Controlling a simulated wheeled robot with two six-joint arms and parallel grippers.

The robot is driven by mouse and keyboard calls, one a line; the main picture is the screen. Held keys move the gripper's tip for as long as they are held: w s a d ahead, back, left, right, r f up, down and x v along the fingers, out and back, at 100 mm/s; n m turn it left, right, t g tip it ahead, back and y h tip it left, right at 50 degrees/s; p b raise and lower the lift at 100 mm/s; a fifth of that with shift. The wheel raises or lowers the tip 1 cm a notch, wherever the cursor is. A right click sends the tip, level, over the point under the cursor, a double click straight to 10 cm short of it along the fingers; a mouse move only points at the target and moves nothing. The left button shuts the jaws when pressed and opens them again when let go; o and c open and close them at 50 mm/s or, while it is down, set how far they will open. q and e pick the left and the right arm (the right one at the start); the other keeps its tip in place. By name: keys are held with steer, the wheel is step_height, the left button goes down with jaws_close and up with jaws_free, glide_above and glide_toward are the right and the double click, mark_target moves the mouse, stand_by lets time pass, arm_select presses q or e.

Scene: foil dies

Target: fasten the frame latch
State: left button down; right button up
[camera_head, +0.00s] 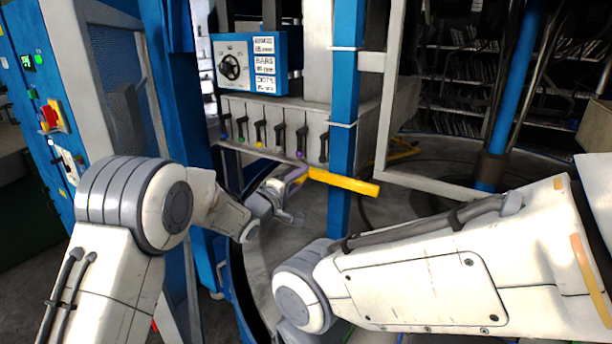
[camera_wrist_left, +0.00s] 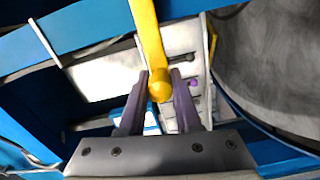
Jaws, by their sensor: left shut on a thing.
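The frame latch appears to be the yellow bar (camera_head: 345,182), which crosses in front of the blue post (camera_head: 341,130) and slopes slightly down to the right. In the left wrist view the yellow bar (camera_wrist_left: 148,35) comes from the top and ends in a rounded tip between the purple fingers. My left gripper (camera_head: 297,175) is shut on the bar's left end; its fingers (camera_wrist_left: 160,85) stand on both sides of the tip. My right arm (camera_head: 430,265) reaches in from the right; its gripper is out of view.
Behind the bar is a grey panel with several small coloured levers (camera_head: 272,125). A grey upright frame (camera_head: 389,90) stands right of the blue post. A blue control cabinet (camera_head: 38,100) stands at the left.

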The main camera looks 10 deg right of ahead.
arm_select(q)
steer(key=shift+f, duration=0.15)
stand_by(0.3)
steer(key=c, duration=0.6)
jaws_free()
steer(key=b+v, duration=0.4)
steer(key=v, duration=0.6)
steer(key=shift+s+a+b, duration=0.15)
steer(key=shift+b, duration=0.25)
